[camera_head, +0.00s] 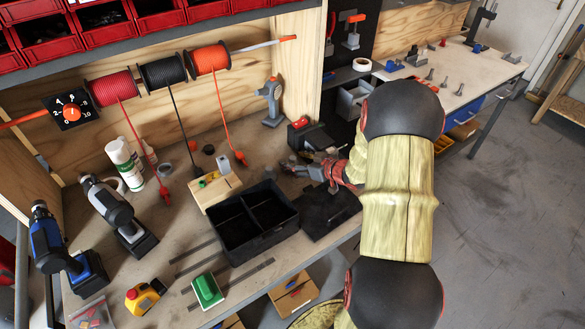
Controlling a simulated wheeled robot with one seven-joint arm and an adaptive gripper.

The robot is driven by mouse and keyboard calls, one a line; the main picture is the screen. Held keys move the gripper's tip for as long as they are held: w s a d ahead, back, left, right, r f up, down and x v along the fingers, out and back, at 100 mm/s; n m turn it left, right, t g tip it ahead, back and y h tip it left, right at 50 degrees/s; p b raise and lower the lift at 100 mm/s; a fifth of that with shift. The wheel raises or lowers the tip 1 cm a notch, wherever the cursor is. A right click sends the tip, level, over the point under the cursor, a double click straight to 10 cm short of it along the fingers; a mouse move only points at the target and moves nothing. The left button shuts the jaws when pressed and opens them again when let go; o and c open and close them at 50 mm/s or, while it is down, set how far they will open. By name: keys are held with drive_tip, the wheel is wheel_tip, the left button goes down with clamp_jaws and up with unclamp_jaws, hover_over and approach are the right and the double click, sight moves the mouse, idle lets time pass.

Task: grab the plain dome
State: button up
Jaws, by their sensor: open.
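My gripper (294,167) reaches in from the right, low over the workbench, with its fingers pointing left. It is open, and I see nothing held between the fingers. It is behind the black divided bin and above the back of a dark flat plate (322,213). I cannot single out a plain dome for sure. Small dark round pieces (208,149) lie on the bench left of my gripper, too small to make out. My arm hides part of the bench on the right.
The black bin (243,257) stands near the front edge. A wooden block (207,196) with small items is behind it. Drills (112,207), a white can (124,160), a yellow tape measure (143,297) and a green-topped object (208,289) stand left. Cables hang from spools (207,58).

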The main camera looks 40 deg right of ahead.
drive_tip(key=shift+x, duration=0.9)
drive_tip(key=shift+c, duration=0.6)
drive_tip(key=c, duration=1)
drive_tip(key=shift+r, duration=0.1)
